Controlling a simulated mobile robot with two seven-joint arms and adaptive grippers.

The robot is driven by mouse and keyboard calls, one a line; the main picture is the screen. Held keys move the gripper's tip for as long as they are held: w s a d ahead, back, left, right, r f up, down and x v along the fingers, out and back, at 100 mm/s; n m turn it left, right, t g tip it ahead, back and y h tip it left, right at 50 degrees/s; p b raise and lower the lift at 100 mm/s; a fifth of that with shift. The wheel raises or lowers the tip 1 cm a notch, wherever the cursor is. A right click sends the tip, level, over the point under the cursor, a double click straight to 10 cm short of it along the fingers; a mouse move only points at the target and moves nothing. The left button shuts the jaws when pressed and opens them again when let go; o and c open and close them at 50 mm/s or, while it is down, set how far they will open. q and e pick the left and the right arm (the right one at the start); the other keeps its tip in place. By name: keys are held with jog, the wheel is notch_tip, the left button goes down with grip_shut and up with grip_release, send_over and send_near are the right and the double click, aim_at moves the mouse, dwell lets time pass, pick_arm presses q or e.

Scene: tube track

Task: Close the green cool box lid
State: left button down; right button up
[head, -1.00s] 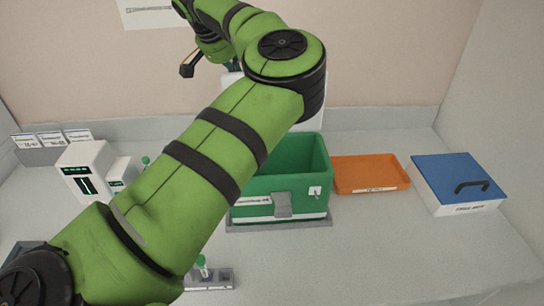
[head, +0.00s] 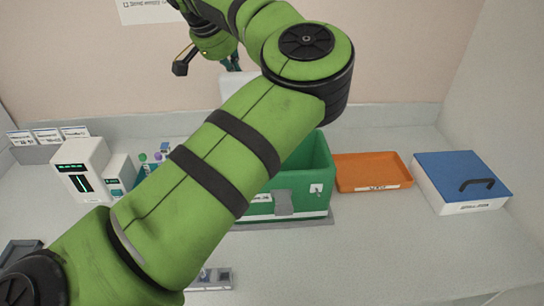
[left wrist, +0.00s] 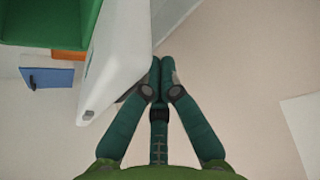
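The green cool box (head: 318,180) stands on the bench behind my left forearm, with its inside showing. Its white lid (head: 238,86) stands raised at the back of the box, mostly hidden by my arm. In the left wrist view the lid (left wrist: 118,48) is a pale slab left of my fingers, with the green box beyond it. My left gripper (head: 232,66) is high behind the lid's upper edge. In the left wrist view its fingers (left wrist: 161,68) are together and empty, close beside the lid; whether they touch is unclear. My right gripper is not in view.
An orange tray (head: 372,174) and a white box with a blue lid (head: 462,180) stand right of the cool box. White devices (head: 82,168) and capped tubes (head: 150,160) are at left. A small rack (head: 212,278) is in front. The front right bench is clear.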

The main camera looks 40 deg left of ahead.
aim_at(233, 78)
pick_arm(q)
jog(key=shift+s+d+r, duration=0.4)
jog(key=shift+s+f+b, duration=0.1)
jog(key=shift+f+b, duration=0.05)
jog(key=shift+b, duration=0.2)
jog(key=shift+s+d+f+b, duration=0.15)
jog(key=shift+s+d+b, duration=0.4)
jog(key=shift+s+b, duration=0.05)
jog(key=shift+s+d+b, duration=0.65)
jog(key=shift+s+d, duration=0.05)
jog(key=shift+s, duration=0.1)
jog(key=shift+s+d, duration=0.15)
jog(key=shift+s, duration=0.05)
